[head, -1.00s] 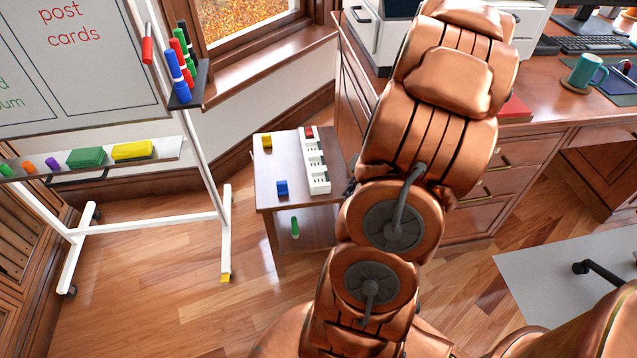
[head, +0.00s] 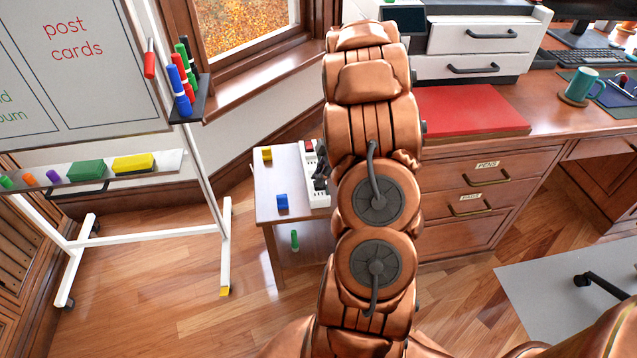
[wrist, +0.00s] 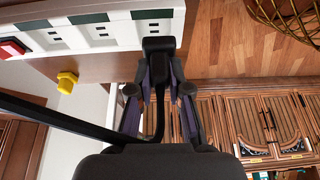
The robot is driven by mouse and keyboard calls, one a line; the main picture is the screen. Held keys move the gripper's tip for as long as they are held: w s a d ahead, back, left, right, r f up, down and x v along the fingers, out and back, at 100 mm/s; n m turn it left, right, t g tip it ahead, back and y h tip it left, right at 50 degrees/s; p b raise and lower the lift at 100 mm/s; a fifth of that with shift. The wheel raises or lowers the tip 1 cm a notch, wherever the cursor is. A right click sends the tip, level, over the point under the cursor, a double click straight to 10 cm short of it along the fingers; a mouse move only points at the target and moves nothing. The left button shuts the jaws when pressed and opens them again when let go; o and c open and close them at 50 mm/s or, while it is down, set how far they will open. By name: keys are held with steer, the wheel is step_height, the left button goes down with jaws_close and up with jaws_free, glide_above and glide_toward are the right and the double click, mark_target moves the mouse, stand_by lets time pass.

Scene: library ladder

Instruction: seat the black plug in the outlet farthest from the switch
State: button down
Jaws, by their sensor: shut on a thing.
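The white power strip (head: 319,201) lies on a small side table, partly hidden by my arm in the head view. Its red switch (wrist: 12,47) is at the left end in the wrist view, with a row of outlets running right. The outlet farthest from the switch (wrist: 155,27) is at the right end. My gripper (wrist: 158,72) is shut on the black plug (wrist: 158,44), whose dark cord trails back. The plug overlaps the strip's edge just below that end outlet in the picture. Whether it touches the strip cannot be told. My gripper's dark part (head: 321,172) shows beside the arm.
A yellow block (head: 267,153) and a blue block (head: 282,201) are on the side table (head: 262,185). A desk with a red book (head: 470,110) stands right. A whiteboard stand (head: 226,240) is left. A wire basket (wrist: 288,18) shows in the wrist view.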

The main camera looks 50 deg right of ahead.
steer(key=shift+w+d, duration=0.1)
steer(key=shift+w, duration=0.25)
steer(key=shift+f, duration=1.75)
steer(key=shift+f+b, duration=0.25)
steer(key=shift+b, duration=0.05)
steer(key=c, duration=1.1)
jaws_free()
steer(key=shift+r, duration=0.1)
steer(key=shift+r, duration=0.1)
